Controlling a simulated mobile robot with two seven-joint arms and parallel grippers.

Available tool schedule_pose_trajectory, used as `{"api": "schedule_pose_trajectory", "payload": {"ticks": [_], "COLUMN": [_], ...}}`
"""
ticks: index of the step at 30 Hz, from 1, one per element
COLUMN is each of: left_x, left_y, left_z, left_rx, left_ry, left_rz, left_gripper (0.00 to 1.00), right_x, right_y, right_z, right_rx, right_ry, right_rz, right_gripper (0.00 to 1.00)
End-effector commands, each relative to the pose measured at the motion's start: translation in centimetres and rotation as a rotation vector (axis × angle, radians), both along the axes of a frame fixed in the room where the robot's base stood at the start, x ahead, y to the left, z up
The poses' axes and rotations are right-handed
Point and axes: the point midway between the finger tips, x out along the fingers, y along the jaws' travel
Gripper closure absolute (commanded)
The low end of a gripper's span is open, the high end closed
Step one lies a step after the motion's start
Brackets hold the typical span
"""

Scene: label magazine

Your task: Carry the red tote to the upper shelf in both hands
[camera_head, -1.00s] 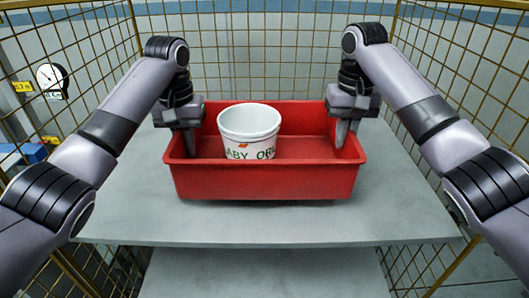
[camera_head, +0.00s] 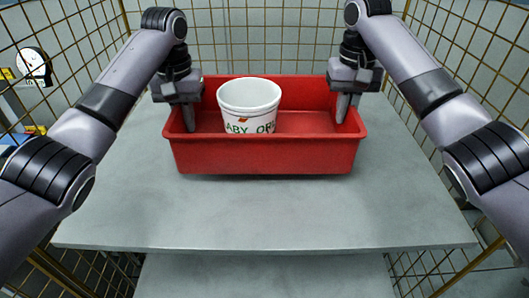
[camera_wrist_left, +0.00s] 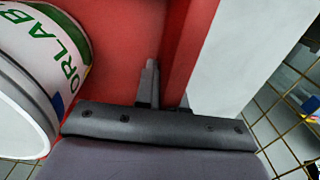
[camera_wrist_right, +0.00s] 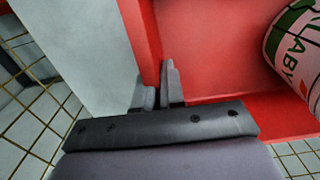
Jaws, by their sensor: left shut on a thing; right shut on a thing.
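The red tote (camera_head: 265,156) is level over the grey upper shelf (camera_head: 265,215); I cannot tell whether its base touches it. A white tub (camera_head: 249,97) with green lettering stands in the tote, left of its middle. My left gripper (camera_head: 190,117) is shut on the tote's left wall, one finger inside. It also shows in the left wrist view (camera_wrist_left: 166,97). My right gripper (camera_head: 344,106) is shut on the right wall the same way and shows in the right wrist view (camera_wrist_right: 159,93). The outer fingers are hidden in the head view.
Wire mesh fencing (camera_head: 270,45) encloses the back and both sides. A lower grey shelf (camera_head: 265,278) shows beneath the front edge. Bare shelf surface lies in front of the tote and on both sides. A round dial (camera_head: 33,65) is at the far left, beyond the mesh.

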Motion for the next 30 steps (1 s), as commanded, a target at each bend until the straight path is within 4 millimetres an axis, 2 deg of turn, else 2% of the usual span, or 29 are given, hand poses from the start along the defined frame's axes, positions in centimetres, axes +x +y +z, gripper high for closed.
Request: {"api": "schedule_pose_trajectory", "payload": {"ticks": [8, 27, 28, 30], "left_x": [0.0, 0.0, 0.0, 0.0], "left_y": [0.3, 0.3, 0.3, 0.2], "left_z": [-0.7, -4.4, -4.4, -4.3], "left_rx": [0.004, 0.004, 0.004, 0.004], "left_ry": [0.0, 0.0, 0.0, 0.0], "left_rz": [0.006, 0.005, 0.005, 0.005], "left_gripper": [1.0, 1.0, 0.81, 0.66], "right_x": [0.0, 0.0, 0.0, 0.0], "right_y": [-0.3, -0.3, -0.3, -0.2], "right_z": [-0.7, -4.4, -4.3, -4.3], "right_rx": [-0.004, -0.004, -0.004, -0.004], "right_ry": [0.001, 0.001, 0.001, 0.001], "right_rz": [-0.006, -0.005, -0.005, -0.005], "right_gripper": [1.0, 1.0, 0.81, 0.66]}}
